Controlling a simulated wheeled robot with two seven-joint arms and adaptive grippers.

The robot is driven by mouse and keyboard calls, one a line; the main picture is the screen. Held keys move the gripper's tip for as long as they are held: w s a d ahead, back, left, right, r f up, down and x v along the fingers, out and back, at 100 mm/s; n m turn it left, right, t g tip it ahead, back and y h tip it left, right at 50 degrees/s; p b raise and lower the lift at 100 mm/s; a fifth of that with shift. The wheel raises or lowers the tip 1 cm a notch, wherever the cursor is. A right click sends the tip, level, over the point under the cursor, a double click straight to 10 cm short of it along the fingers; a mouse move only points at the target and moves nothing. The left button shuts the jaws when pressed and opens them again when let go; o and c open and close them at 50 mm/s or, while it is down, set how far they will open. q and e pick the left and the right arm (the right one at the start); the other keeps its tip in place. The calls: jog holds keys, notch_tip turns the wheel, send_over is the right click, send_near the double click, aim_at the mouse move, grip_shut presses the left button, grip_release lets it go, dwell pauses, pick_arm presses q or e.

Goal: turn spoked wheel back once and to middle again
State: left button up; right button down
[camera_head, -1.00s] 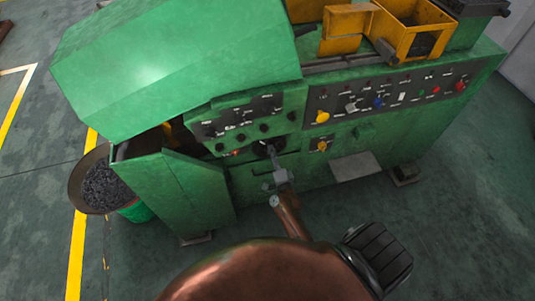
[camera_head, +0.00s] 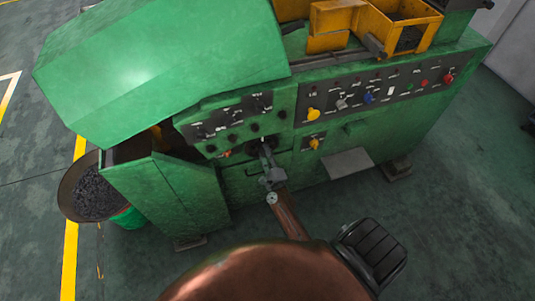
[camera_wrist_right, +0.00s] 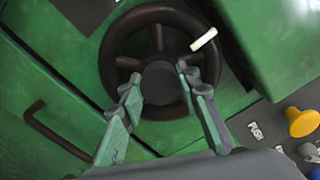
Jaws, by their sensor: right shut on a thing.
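The dark spoked wheel (camera_wrist_right: 117,40) is on the front of the green machine and fills the middle of the right wrist view. My right gripper (camera_wrist_right: 159,84) is shut on the wheel, with one finger on each side of the round hub. In the head view my right gripper (camera_head: 266,160) reaches the wheel from below and hides most of it. My left gripper is not in view.
The green machine (camera_head: 155,60) has a control panel (camera_head: 375,97) with a yellow knob (camera_head: 313,115) right of the wheel. A dark handle (camera_wrist_right: 50,133) is beside the wheel in the wrist view. A bin of dark parts (camera_head: 92,192) stands at left.

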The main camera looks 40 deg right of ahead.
jog(key=shift+s+f, duration=0.1)
dwell(0.3)
jog(key=c, duration=1.4)
grip_release()
jog(key=v, duration=1.2)
